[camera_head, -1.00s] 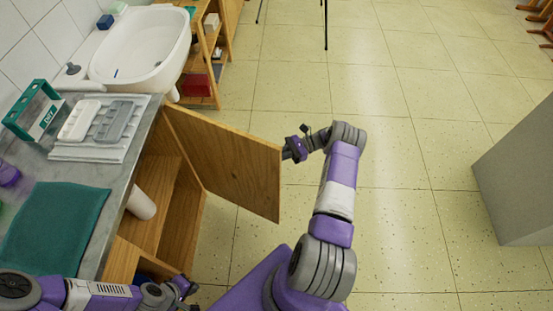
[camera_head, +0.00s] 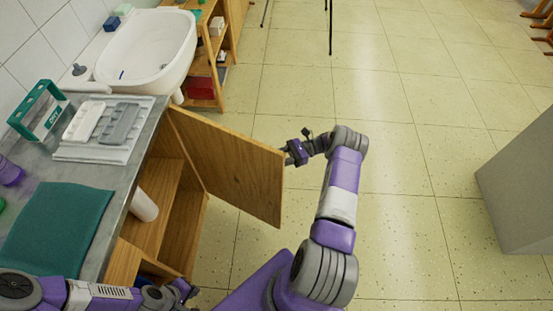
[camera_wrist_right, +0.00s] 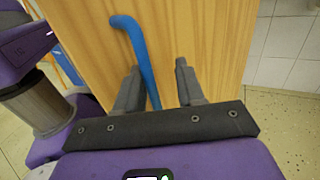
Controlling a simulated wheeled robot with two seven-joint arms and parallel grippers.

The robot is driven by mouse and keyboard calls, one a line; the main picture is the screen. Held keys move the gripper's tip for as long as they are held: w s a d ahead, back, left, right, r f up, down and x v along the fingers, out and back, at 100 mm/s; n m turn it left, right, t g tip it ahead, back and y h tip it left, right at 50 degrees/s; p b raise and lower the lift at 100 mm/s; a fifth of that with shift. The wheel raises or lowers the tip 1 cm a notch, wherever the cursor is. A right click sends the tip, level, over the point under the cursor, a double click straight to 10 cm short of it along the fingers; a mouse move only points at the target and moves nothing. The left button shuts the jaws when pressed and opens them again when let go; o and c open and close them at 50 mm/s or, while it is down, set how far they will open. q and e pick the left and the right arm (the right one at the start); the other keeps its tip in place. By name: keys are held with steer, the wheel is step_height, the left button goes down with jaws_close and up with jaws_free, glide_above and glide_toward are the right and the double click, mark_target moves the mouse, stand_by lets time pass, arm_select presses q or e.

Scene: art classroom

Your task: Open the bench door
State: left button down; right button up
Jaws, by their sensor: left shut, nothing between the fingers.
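The wooden bench door (camera_head: 228,160) stands wide open, swung out from the bench (camera_head: 150,125), and the shelved inside shows. My right gripper (camera_head: 291,154) is beside the outer face of the door, near its free edge. In the right wrist view the door (camera_wrist_right: 215,45) fills most of the picture. A bent blue handle (camera_wrist_right: 139,50) shows between the two spread fingers of my right gripper (camera_wrist_right: 157,66); I cannot tell whether they touch it. My left gripper (camera_head: 187,291) is shut and empty, low by the bench front.
On the bench top are a white-and-grey tray (camera_head: 105,125), a green rack (camera_head: 38,110) and a teal cloth (camera_head: 58,232). A white sink (camera_head: 148,48) stands behind. A grey block (camera_head: 520,185) is at the right. The floor (camera_head: 400,150) between is clear.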

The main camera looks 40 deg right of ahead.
steer(key=v, duration=0.7)
steer(key=shift+d, duration=0.25)
steer(key=shift+r, duration=0.1)
